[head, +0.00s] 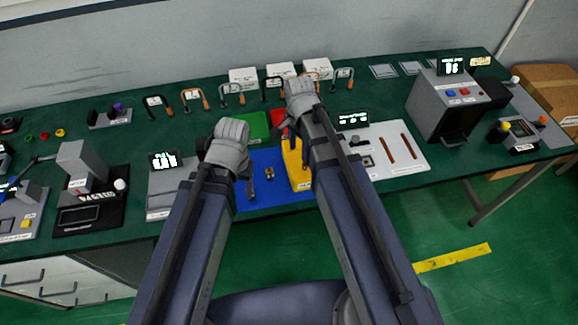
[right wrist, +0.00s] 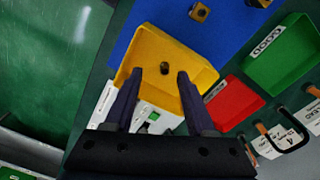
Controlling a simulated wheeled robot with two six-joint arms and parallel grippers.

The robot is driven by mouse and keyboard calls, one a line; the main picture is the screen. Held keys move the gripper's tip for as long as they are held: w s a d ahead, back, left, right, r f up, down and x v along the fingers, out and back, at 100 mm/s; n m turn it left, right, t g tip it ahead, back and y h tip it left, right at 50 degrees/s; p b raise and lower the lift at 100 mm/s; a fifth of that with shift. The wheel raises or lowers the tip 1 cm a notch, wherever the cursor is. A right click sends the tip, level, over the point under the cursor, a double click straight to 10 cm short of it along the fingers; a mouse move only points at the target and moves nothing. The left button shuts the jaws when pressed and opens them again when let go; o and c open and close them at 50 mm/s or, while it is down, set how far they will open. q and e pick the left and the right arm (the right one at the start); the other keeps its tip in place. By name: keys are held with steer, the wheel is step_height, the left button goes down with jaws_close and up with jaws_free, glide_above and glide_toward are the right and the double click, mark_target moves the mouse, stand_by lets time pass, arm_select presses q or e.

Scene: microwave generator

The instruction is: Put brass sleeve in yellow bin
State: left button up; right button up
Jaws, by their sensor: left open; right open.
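The yellow bin (head: 296,168) stands on the blue mat (head: 262,193), partly hidden by my right arm; it fills the middle of the right wrist view (right wrist: 200,68). My right gripper (right wrist: 159,74) is open above the bin, its fingers spread. I cannot tell which is the brass sleeve. Small brass pieces (head: 268,174) lie on the mat, one also in the right wrist view (right wrist: 200,12). My left gripper (head: 247,180) is open at the mat's left side.
A green bin (head: 254,125) and a red bin (head: 278,118) stand behind the mat. A white slotted panel (head: 398,150) and a grey microwave-like unit (head: 452,105) are to the right. Several devices stand at left. Handled tools and white boxes line the back.

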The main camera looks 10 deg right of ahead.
steer(key=s+a+n+h, duration=0.1)
steer(key=s+a+n, duration=0.6)
steer(key=s+n, duration=0.4)
steer(key=n, duration=0.4)
steer(key=shift+n, duration=0.4)
steer(key=shift+s+a+r, duration=0.1)
